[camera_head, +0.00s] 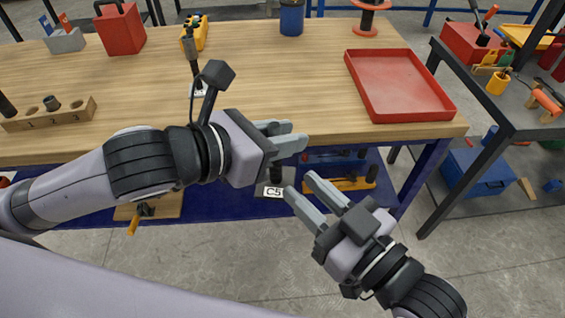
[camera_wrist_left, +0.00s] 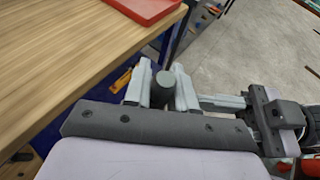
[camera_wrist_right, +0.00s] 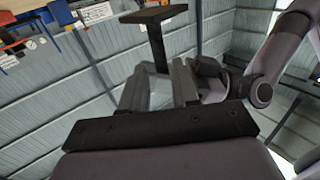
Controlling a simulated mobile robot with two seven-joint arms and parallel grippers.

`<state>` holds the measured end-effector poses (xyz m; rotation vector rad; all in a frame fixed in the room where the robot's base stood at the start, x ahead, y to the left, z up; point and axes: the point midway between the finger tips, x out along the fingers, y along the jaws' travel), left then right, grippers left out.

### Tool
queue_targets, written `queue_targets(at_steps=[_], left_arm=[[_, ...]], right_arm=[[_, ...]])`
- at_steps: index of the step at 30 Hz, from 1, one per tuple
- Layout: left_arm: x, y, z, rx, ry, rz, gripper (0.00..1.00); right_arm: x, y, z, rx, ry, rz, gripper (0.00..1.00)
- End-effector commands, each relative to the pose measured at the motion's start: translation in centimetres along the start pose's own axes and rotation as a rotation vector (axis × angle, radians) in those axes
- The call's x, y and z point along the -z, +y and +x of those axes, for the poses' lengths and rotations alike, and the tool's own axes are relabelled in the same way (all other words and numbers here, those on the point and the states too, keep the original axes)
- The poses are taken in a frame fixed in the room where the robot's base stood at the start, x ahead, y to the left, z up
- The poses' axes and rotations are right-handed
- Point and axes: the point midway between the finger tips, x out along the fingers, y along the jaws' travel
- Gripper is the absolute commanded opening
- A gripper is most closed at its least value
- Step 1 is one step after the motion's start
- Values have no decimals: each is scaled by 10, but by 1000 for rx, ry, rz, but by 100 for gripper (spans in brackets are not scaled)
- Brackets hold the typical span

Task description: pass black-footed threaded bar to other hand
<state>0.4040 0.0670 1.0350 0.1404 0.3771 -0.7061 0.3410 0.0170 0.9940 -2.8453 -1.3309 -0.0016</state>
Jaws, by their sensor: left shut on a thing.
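The black-footed threaded bar hangs upright from my left gripper (camera_head: 290,136), its dark foot (camera_head: 262,188) with a C5 label below the jaws. My left gripper is shut on it beyond the table's front edge. In the left wrist view the bar's dark round end (camera_wrist_left: 164,80) sits between the fingers. My right gripper (camera_head: 300,184) is open, lower and to the right, its fingertips pointing at the bar near the foot. In the right wrist view the black foot (camera_wrist_right: 153,14) and stem (camera_wrist_right: 158,50) show ahead of the open fingers; I cannot tell if they touch.
The wooden table (camera_head: 270,85) has a red tray (camera_head: 400,85) at its right front and a holed wooden block (camera_head: 50,113) at the left. A dark trolley (camera_head: 510,110) stands right. A blue lower shelf (camera_head: 230,208) lies under the table. Open floor lies in front.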

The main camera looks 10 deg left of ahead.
Motion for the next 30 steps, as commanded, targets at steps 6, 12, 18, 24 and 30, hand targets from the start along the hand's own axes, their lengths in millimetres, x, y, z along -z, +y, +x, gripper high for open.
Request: queue_targets(at_steps=[6,12,18,24,30], left_arm=[[-2,0,0,0,-5,1,0],[-2,0,0,0,-5,1,0],[-2,0,0,0,-5,1,0],[-2,0,0,0,-5,1,0],[-2,0,0,0,-5,1,0]], right_arm=[[1,0,41,-1,2,1,30],[0,0,68,-1,0,0,30],[0,0,80,-1,-1,-1,30],[0,0,81,-1,-1,0,30],[0,0,81,0,-1,0,0]])
